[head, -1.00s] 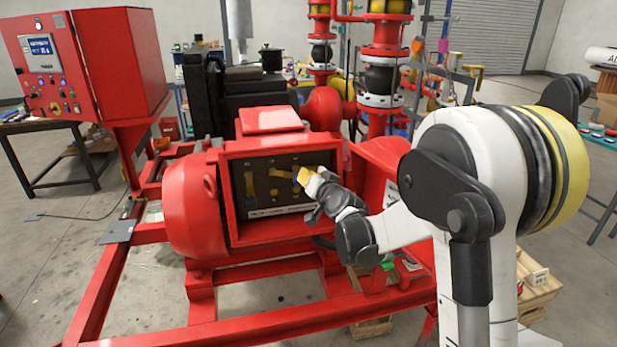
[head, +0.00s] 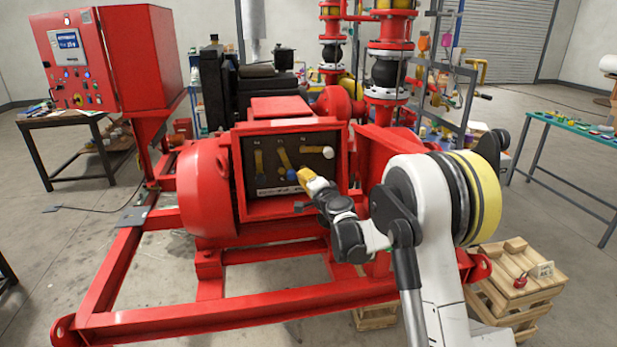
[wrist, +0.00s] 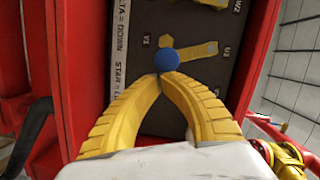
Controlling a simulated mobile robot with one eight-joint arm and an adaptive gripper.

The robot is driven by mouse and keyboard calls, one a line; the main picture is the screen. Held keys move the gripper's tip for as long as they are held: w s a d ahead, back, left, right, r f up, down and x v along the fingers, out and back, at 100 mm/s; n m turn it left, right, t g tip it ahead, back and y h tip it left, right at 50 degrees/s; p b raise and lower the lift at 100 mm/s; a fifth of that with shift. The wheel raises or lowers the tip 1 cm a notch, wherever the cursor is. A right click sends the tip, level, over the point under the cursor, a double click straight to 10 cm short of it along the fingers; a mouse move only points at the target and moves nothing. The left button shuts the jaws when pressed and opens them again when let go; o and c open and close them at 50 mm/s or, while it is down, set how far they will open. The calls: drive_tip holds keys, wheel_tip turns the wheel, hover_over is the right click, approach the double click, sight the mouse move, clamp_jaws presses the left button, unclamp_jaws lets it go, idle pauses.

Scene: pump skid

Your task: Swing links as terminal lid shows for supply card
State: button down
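The open terminal box (head: 343,170) on the red motor (head: 203,190) shows a dark panel. Its left yellow link (head: 259,162) stands about upright; the middle link (head: 283,157) tilts, with a blue knob (head: 291,174) at its lower end. A white knob (head: 328,152) sits at the right. My gripper (head: 303,176) reaches in from the right. In the wrist view its yellow fingertips (wrist: 166,77) meet right at the blue knob (wrist: 168,60); I cannot tell whether they touch it. The label strip (wrist: 119,60) reads partly "DELTA = DOWN" and "STAR =".
A small white card (head: 545,269) with unreadable marks stands on a wooden crate (head: 515,300) beside a red object. The red skid frame (head: 240,320) runs across the front. A red control cabinet (head: 138,62) stands left, a green-topped table (head: 575,126) right.

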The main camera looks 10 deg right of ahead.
drive_tip(key=shift+a+f+b, duration=0.2)
drive_tip(key=shift+a+f, duration=0.2)
drive_tip(key=shift+a, duration=0.2)
drive_tip(key=shift+a+f+b, duration=0.15)
drive_tip(key=shift+a+f, duration=0.2)
drive_tip(key=shift+a, duration=0.25)
drive_tip(key=shift+f, duration=0.1)
